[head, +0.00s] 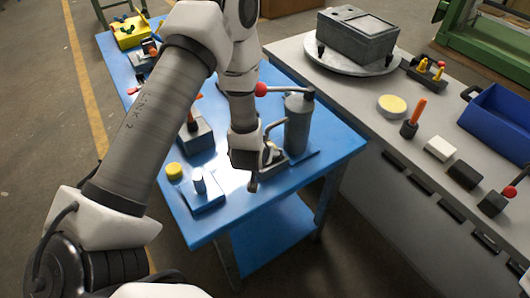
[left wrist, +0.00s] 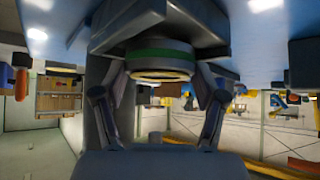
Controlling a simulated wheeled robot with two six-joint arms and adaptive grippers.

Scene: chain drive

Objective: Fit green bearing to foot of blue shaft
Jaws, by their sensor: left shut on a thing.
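My left gripper (head: 258,172) points down over the blue table, beside a grey cylinder with a lever (head: 298,122). In the left wrist view, its two fingers (left wrist: 160,85) stand on either side of a round metallic ring with a green band, the green bearing (left wrist: 160,57), and are shut on it. A dark grey block-like part lies directly behind the bearing in that view; I cannot tell whether they touch. In the head view the arm and gripper hide the bearing. I cannot make out a blue shaft in either view. My right gripper is not in view.
On the blue table (head: 275,212) are a small silver cylinder on a blue plate (head: 205,200), a yellow disc (head: 174,170) and a grey block (head: 196,136). The grey counter (head: 350,110) at right holds a blue bin (head: 497,122) and small parts.

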